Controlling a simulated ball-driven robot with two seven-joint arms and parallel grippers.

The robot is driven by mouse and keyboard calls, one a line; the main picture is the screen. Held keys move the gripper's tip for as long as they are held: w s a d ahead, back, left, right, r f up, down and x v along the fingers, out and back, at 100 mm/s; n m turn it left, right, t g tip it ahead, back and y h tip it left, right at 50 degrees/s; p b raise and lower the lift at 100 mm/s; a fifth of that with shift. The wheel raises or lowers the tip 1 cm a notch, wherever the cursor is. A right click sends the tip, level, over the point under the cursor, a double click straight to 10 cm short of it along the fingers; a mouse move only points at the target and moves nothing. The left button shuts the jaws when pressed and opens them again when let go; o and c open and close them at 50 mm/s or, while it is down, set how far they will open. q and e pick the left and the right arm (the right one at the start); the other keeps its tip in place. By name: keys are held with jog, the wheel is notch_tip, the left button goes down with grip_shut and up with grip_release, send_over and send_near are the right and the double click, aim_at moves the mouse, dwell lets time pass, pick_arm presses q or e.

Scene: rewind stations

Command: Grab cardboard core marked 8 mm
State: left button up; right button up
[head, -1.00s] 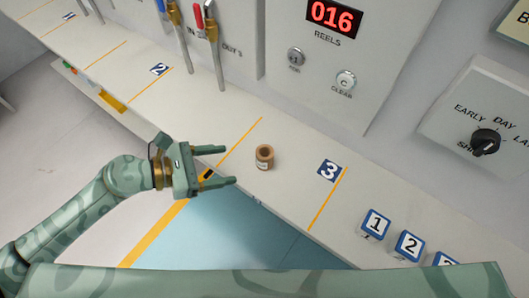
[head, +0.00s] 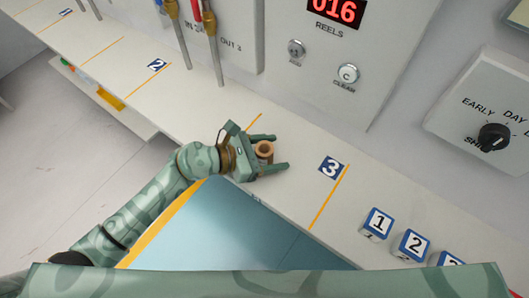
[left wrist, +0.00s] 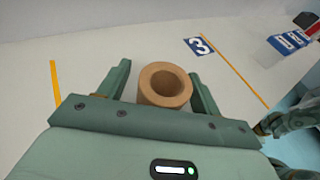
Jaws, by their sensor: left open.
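The cardboard core (head: 265,150) is a small brown hollow cylinder standing upright on the white shelf, left of the 3 label. In the left wrist view the core (left wrist: 164,85) stands between the two fingers, nearer the right one, with its open top showing. Its marking is not readable now. My left gripper (head: 278,152) is open, with its fingers on either side of the core and not closed on it.
The white shelf (head: 195,122) has orange lines and blue labels 2 (head: 157,64) and 3 (head: 331,168). Numbered blocks 1 (head: 377,223) and 2 (head: 412,244) stand to the right. The wall panel with knobs and a dial (head: 493,137) rises behind. Shelf space between the core and label 3 is clear.

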pick_arm(q)
jog(key=c, duration=1.1)
jog(key=shift+o, duration=0.2)
jog(key=shift+r, duration=0.1)
